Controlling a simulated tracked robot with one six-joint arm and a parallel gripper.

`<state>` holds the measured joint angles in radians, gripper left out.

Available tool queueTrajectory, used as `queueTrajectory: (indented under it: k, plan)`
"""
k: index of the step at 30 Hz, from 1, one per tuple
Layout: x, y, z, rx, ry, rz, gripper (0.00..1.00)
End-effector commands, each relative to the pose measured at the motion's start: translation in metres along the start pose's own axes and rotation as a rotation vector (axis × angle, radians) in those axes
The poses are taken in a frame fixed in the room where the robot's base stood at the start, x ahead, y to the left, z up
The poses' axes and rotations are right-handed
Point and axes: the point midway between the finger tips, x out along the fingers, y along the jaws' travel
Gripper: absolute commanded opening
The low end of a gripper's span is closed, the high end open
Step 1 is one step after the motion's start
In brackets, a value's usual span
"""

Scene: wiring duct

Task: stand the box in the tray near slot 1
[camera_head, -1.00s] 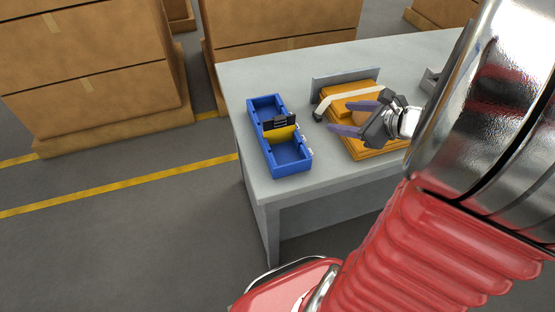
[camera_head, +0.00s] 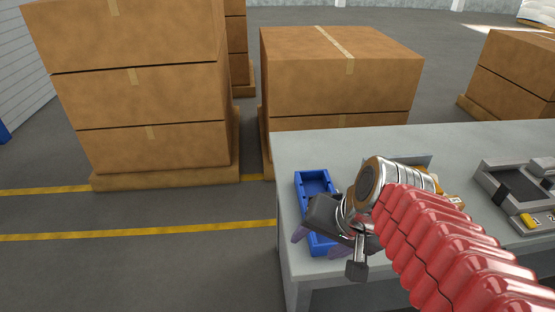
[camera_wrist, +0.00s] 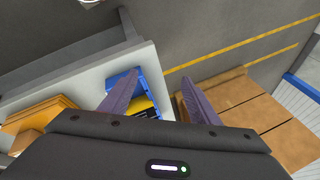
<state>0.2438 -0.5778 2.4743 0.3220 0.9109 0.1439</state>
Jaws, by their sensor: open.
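The blue tray (camera_head: 314,180) stands on the grey table near its left end, partly hidden by my gripper and arm. In the wrist view the tray (camera_wrist: 122,78) shows between and behind my left finger. A yellow box with a black part (camera_wrist: 141,105) is inside it, partly covered by my finger and the gripper body. In the head view the box is hidden. My gripper (camera_head: 318,244) is over the front part of the tray, with its two purple fingers apart. In the wrist view nothing is between the fingertips (camera_wrist: 158,77).
Orange wooden pieces (camera_wrist: 40,112) lie beside the tray, mostly hidden behind my arm in the head view. A grey fixture (camera_head: 515,190) stands at the table's right. Stacked cartons (camera_head: 150,95) stand on the floor behind. The table's left edge is close to the tray.

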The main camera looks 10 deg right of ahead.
Motion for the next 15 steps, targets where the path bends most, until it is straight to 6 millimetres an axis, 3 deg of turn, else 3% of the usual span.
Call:
queueTrajectory:
  k: [7,15]
  plan:
    - [-0.024,-0.008,0.016,-0.439,0.091,0.095,0.56]
    - [-0.033,-0.008,0.017,-0.588,0.129,0.134,0.56]
